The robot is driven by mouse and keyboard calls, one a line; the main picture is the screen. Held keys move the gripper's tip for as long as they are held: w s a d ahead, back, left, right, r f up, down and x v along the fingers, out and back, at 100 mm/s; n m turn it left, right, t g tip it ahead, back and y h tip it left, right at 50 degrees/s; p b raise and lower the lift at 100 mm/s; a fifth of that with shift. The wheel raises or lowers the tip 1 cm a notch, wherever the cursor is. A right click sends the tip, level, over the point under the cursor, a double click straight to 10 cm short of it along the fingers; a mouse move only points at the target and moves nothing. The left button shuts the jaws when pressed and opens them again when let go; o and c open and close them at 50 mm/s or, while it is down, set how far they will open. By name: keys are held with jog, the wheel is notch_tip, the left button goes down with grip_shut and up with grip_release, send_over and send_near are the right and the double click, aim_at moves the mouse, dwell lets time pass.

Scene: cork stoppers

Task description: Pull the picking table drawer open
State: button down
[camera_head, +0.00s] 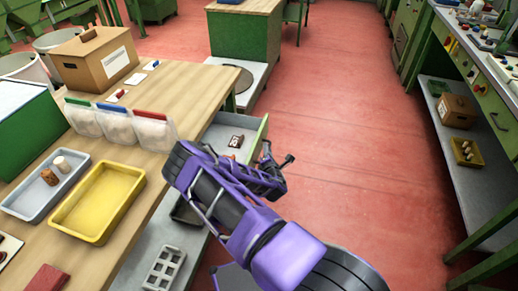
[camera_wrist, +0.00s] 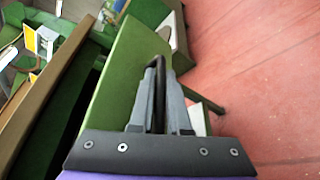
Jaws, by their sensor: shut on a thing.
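The picking table drawer (camera_head: 219,136) is pulled out from under the wooden picking table (camera_head: 185,87), and its grey inside shows with a few small items in it. Its green front also shows in the wrist view (camera_wrist: 118,88). My gripper (camera_head: 275,160) is at the drawer's outer front. In the wrist view my gripper (camera_wrist: 157,80) has its two grey fingers closed around the dark bar handle (camera_wrist: 157,66) of the drawer. My purple arm hides the near part of the drawer.
On the table are a yellow tray (camera_head: 78,222), a grey tray (camera_head: 36,207) with corks, several bags (camera_head: 116,124) and a cardboard box (camera_head: 96,60). Red floor (camera_head: 350,130) is clear to the right, up to a green workbench (camera_head: 484,95).

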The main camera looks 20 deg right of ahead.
jog(key=shift+s+d, duration=0.15)
jog(key=shift+d, duration=0.05)
jog(key=c, duration=0.9)
grip_release()
jog(key=v, duration=1.7)
jog(key=shift+s+a, duration=0.2)
jog(key=shift+w, duration=0.1)
